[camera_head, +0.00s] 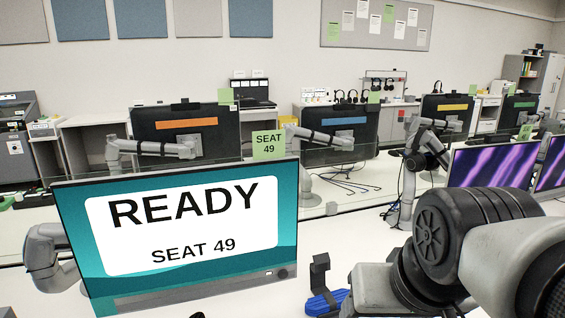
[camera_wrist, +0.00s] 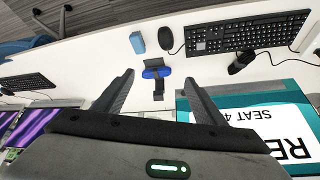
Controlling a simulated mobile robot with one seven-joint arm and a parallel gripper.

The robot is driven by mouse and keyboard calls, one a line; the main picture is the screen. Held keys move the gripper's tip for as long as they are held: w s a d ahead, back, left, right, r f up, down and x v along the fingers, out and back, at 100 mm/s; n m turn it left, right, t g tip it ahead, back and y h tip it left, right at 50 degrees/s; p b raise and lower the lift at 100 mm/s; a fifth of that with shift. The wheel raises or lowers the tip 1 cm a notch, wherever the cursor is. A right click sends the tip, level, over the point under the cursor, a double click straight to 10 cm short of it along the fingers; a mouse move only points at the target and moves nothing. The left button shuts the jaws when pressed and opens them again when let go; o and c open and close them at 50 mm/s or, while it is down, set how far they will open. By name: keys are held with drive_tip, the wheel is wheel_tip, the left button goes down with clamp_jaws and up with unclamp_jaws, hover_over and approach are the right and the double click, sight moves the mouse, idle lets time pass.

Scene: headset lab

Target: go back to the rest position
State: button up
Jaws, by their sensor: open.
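My gripper (camera_wrist: 160,77) is open in the wrist view, its two dark fingers spread wide with nothing held between them. Beyond the fingertips, a small black stand with a blue base (camera_wrist: 155,72) is on the white desk, seen through the gap. In the head view, the dark upright and blue base of this stand (camera_head: 325,302) show at the bottom centre. My arm fills the lower right of the head view, and my gripper is not visible there.
A monitor (camera_head: 180,232) reading "READY SEAT 49" stands close at the left. A keyboard (camera_wrist: 240,35), a mouse (camera_wrist: 165,37) and a blue box (camera_wrist: 137,42) lie on the desk. Purple-screened monitors (camera_head: 490,165) stand at the right. A clear partition and more monitors are behind.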

wheel_tip(320, 180, up, 16)
drive_tip(key=s+p, duration=0.1)
drive_tip(key=p, duration=1.4)
drive_tip(key=shift+f+p, duration=0.2)
drive_tip(key=shift+p, duration=0.2)
